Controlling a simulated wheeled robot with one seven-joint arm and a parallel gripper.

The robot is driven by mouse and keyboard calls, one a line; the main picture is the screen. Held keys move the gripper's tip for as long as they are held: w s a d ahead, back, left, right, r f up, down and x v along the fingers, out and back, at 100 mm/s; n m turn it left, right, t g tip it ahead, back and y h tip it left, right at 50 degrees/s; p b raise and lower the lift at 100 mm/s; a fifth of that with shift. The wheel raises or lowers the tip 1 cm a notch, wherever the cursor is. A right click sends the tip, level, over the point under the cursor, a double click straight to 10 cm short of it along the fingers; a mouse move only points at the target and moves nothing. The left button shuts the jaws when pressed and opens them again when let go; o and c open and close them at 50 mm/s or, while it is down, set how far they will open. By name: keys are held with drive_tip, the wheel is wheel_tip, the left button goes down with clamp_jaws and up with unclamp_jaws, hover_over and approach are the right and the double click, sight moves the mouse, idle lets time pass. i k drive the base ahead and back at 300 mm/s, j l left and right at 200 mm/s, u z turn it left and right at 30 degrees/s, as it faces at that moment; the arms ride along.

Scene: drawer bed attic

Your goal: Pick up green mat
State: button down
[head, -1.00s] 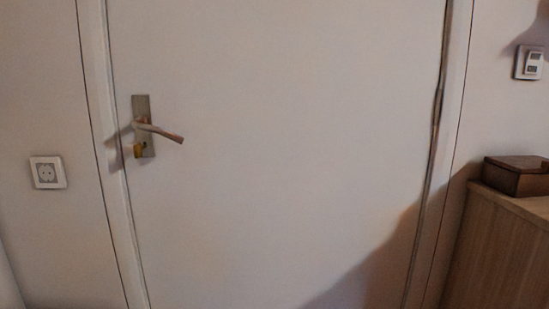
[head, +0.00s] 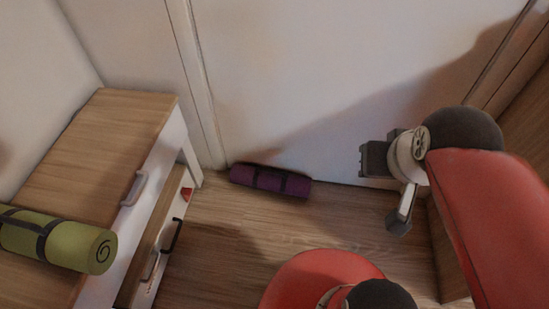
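The green mat (head: 62,241) is rolled up with dark straps and lies on top of a wooden-topped drawer unit (head: 92,150) at the left. Its right end, with a dark spiral, faces me; its left end runs out of view. My gripper (head: 384,190) is at the right, in front of the door, well apart from the mat. Its two fingers are spread wide with nothing visible between them.
A purple rolled mat (head: 270,181) lies on the floor against the white door (head: 310,80). The drawer unit has handles (head: 133,188) on its front, and a lower drawer (head: 165,245) sticks out. Bare wooden floor (head: 225,240) lies between the unit and me.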

sight(82, 248)
drive_tip(key=u, duration=2.6)
drive_tip(key=i+l+u, duration=0.1)
drive_tip(key=i+l, duration=0.15)
drive_tip(key=l, duration=0.15)
drive_tip(key=i+l+u, duration=0.1)
drive_tip(key=i+l, duration=0.15)
drive_tip(key=l, duration=0.15)
drive_tip(key=i+l+u, duration=0.1)
drive_tip(key=i+l, duration=0.15)
drive_tip(key=l, duration=0.15)
